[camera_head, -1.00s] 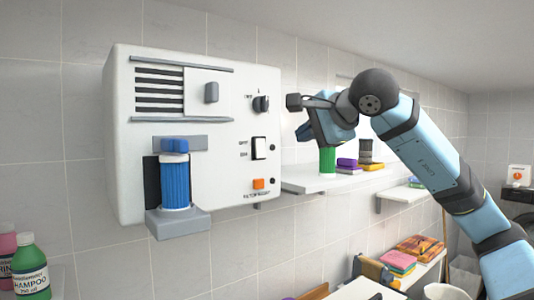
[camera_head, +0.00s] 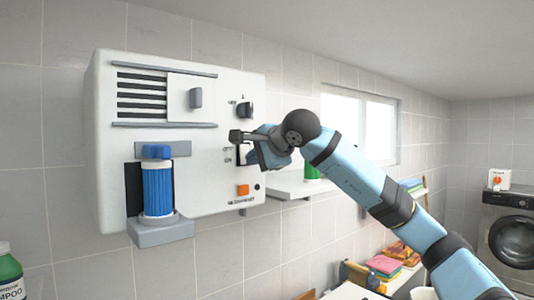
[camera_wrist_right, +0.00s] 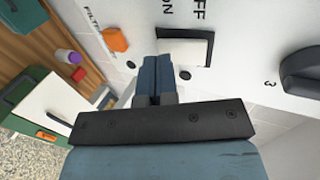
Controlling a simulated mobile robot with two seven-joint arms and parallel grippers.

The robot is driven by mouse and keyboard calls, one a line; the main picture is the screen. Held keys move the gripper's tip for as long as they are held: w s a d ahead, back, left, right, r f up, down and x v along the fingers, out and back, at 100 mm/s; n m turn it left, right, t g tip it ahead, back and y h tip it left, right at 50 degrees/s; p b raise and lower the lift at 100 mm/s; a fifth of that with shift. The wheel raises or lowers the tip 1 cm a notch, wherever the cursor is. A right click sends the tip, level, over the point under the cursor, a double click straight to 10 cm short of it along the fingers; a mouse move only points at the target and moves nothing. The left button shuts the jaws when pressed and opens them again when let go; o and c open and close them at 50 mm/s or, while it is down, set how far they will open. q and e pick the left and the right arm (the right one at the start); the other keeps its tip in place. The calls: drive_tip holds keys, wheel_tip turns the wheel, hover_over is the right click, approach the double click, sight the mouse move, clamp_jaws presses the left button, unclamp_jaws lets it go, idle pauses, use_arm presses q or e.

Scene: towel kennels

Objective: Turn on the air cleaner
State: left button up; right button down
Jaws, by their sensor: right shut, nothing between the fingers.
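The air cleaner (camera_head: 215,165) is a white wall box with a vent, a dark knob (camera_head: 245,109), an orange button (camera_head: 243,190) and a blue filter cylinder (camera_head: 158,188). Its white rocker switch, partly hidden in the head view, shows in the right wrist view (camera_wrist_right: 195,48), with OFF and ON lettering beside it. My right gripper (camera_head: 250,157) is shut and empty at the panel. In the right wrist view its blue fingertips (camera_wrist_right: 157,60) overlap the switch's edge on the ON side; I cannot tell whether they touch it. My left gripper is out of view.
A wall shelf (camera_head: 290,189) with a green bottle (camera_head: 312,172) stands right of the cleaner, behind my right arm. A shampoo bottle (camera_head: 10,275) is at lower left. A washing machine (camera_head: 510,240) stands at far right.

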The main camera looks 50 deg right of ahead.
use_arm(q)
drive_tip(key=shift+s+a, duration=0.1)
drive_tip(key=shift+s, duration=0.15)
use_arm(e)
drive_tip(key=shift+w+f, duration=0.1)
drive_tip(key=shift+w, duration=0.4)
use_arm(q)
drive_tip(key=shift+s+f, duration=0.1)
use_arm(e)
drive_tip(key=shift+w+f+t+b, duration=0.15)
drive_tip(key=shift+f+t+b, duration=0.25)
drive_tip(key=shift+b, duration=0.6)
wheel_tip(320, 180, up, 2)
drive_tip(key=shift+w+r+p, duration=0.1)
drive_tip(key=shift+r+p, duration=0.1)
drive_tip(key=shift+p, duration=0.6)
drive_tip(key=shift+f, duration=0.1)
